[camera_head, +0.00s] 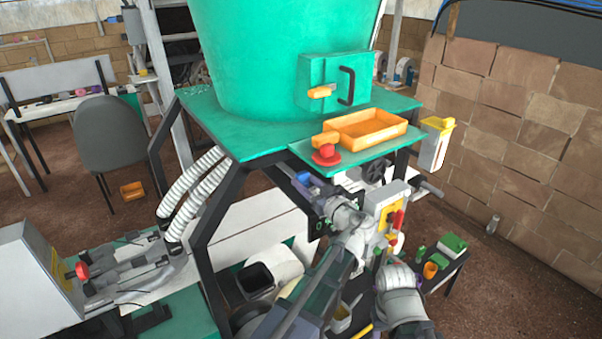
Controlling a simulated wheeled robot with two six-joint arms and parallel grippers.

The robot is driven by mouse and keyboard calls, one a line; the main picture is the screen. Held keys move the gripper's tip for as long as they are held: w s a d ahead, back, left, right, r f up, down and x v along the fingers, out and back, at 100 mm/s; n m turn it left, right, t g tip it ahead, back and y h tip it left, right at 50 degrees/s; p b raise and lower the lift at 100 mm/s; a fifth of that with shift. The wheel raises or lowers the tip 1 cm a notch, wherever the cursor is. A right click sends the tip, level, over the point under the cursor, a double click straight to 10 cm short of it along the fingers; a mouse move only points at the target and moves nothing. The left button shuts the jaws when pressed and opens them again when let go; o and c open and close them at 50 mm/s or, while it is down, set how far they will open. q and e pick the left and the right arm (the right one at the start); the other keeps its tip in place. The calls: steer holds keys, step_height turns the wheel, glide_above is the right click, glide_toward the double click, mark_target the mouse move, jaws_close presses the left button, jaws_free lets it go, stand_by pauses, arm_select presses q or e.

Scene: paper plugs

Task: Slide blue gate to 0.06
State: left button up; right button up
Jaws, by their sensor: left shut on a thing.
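The blue gate (305,179) is a small blue piece in a dark slide under the front edge of the green machine table (345,158). Only part of it shows. My left arm comes up from the bottom of the picture, and its gripper (314,191) points up and left at the gate. The gripper is shut on the gate, and its grey body hides part of the slide. Any scale marks are too small to read. A grey link of my right arm shows at the bottom right, but I cannot make out its gripper.
An orange tray (372,138) and a red button (326,155) sit just above the gate. A yellow-fronted switch box (384,210) stands right of my left wrist. White ribbed hoses (190,195) and a dark table leg (207,225) are at left.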

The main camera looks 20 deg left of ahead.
arm_select(q)
steer(key=shift+v, duration=2.9)
stand_by(0.9)
steer(key=o, duration=1.3)
steer(key=shift+c, duration=0.2)
